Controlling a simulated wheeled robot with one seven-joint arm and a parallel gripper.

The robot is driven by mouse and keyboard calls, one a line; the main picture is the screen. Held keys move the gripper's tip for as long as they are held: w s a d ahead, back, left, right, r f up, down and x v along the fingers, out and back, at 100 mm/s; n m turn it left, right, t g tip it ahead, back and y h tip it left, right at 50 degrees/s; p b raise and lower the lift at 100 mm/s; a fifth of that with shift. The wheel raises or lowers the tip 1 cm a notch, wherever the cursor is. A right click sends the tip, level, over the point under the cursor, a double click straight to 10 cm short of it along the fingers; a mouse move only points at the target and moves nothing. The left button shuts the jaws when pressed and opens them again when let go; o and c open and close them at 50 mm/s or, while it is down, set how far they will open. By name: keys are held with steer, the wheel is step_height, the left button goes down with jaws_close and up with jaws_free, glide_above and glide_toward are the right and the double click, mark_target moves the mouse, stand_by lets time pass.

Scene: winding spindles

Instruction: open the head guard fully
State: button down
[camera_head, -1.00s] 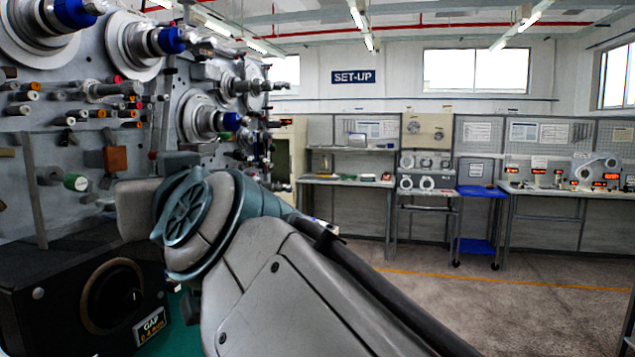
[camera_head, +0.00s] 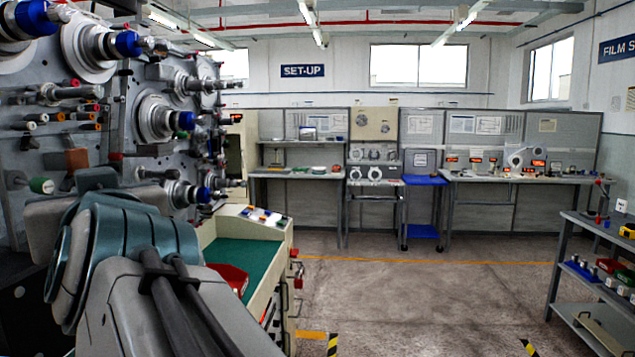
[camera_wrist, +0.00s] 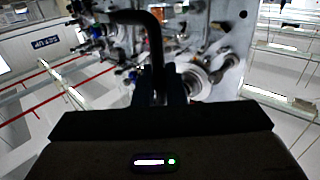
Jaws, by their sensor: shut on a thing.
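In the wrist view, my gripper (camera_wrist: 165,92) is shut on a dark bent bar (camera_wrist: 154,45), which looks like the handle of the head guard. The bar rises from between the fingers and bends to the left at the top. The guard's panel cannot be made out clearly in either view, so I cannot tell how far open it stands. The winding machine (camera_head: 125,130) with its spindles is at the left in the head view, and spindles show behind the bar in the wrist view. My arm covers the lower left of the head view and hides the gripper there.
A cream bench with a green top (camera_head: 238,262) and a red tray (camera_head: 230,278) stands right of my arm. A shelf cart (camera_head: 590,310) is at the right edge. Workbenches (camera_head: 520,178) and a blue cart (camera_head: 424,182) line the back. The middle floor is clear.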

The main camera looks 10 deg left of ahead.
steer(key=shift+s+r, duration=0.2)
steer(key=shift+w, duration=0.15)
steer(key=c, duration=1.6)
jaws_free()
steer(key=shift+w+a+f, duration=0.1)
steer(key=shift+c, duration=0.2)
steer(key=shift+f, duration=0.1)
